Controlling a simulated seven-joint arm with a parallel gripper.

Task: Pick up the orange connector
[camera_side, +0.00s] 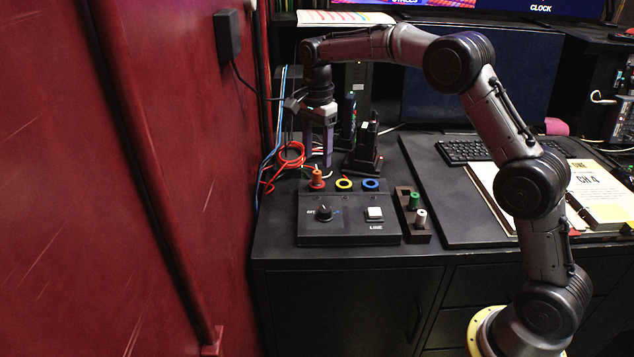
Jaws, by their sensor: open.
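The orange connector (317,179) stands upright at the back left of a dark control box (348,237), by the yellow ring (344,184) and the blue ring (371,184). It looks seated in the leftmost socket. My gripper (328,164) points down, open and empty, just above and slightly right of the orange connector in the picture. I cannot tell the exact depth between them. The box also has a black knob (324,213) and a white square button (374,213).
A small holder (404,193) with a green connector (414,201) and a white connector (420,216) stands right of the box. Red cables (290,156) coil behind it on the left. A black device (364,150) stands behind. A red wall (130,180) bounds the left.

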